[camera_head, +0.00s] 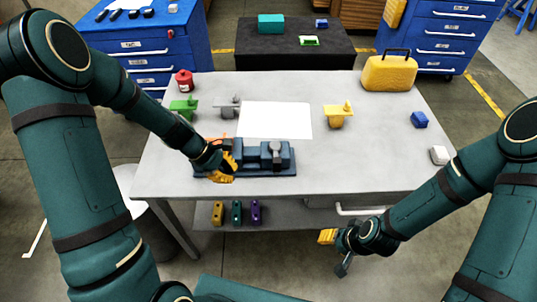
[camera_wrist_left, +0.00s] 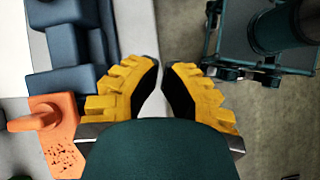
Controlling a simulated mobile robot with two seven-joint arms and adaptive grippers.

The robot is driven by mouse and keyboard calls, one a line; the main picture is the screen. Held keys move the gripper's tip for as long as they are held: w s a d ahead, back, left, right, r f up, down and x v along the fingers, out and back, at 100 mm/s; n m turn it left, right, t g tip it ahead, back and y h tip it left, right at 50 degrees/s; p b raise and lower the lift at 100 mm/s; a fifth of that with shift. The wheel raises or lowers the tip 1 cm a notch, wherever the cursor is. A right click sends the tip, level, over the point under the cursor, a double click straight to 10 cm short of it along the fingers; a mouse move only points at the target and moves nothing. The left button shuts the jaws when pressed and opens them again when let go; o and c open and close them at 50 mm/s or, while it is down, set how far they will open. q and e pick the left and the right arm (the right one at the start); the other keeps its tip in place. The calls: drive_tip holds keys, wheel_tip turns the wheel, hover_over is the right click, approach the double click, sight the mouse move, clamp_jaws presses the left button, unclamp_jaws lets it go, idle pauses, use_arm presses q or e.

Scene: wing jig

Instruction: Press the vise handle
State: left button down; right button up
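The dark blue vise (camera_head: 265,160) lies near the front edge of the grey table. Part of it also shows at the upper left of the left wrist view (camera_wrist_left: 75,45). A grey upright part (camera_head: 276,150) stands at its right end. I cannot make out for certain which part is the handle. My left gripper (camera_head: 222,174) is over the vise's left end and hides it. In the left wrist view its yellow fingertips (camera_wrist_left: 160,65) are nearly together with nothing between them. My right gripper (camera_head: 334,252) hangs empty in front of the table, its fingers apart.
An orange piece (camera_wrist_left: 45,130) lies beside the vise. Green (camera_head: 184,107), grey (camera_head: 227,107) and yellow (camera_head: 338,115) pieces, a white sheet (camera_head: 275,120), a red canister (camera_head: 184,81), a yellow case (camera_head: 389,73) and a blue block (camera_head: 419,120) are on the table. Its right middle is clear.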

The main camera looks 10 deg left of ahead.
sight(276, 153)
use_arm(q)
drive_tip(key=w+a+r+n+t+h, duration=0.1)
drive_tip(key=w+a+r+n, duration=0.1)
drive_tip(key=r, duration=0.5)
drive_tip(key=shift+w+a+n+h, duration=0.15)
drive_tip(key=shift+w+n+h, duration=0.25)
drive_tip(key=shift+w+n, duration=0.45)
use_arm(e)
drive_tip(key=shift+w+d+r, duration=0.25)
drive_tip(key=shift+w+r, duration=0.1)
drive_tip(key=shift+w, duration=0.05)
use_arm(q)
drive_tip(key=w+d+r+b+x, duration=0.1)
drive_tip(key=d+r+x, duration=0.1)
drive_tip(key=x, duration=1)
drive_tip(key=shift+d+f, duration=0.2)
drive_tip(key=shift+d, duration=0.1)
use_arm(e)
drive_tip(key=shift+s+f, duration=0.3)
drive_tip(key=shift+f, duration=0.6)
use_arm(q)
drive_tip(key=shift+d, duration=0.15)
use_arm(e)
drive_tip(key=shift+a, duration=0.15)
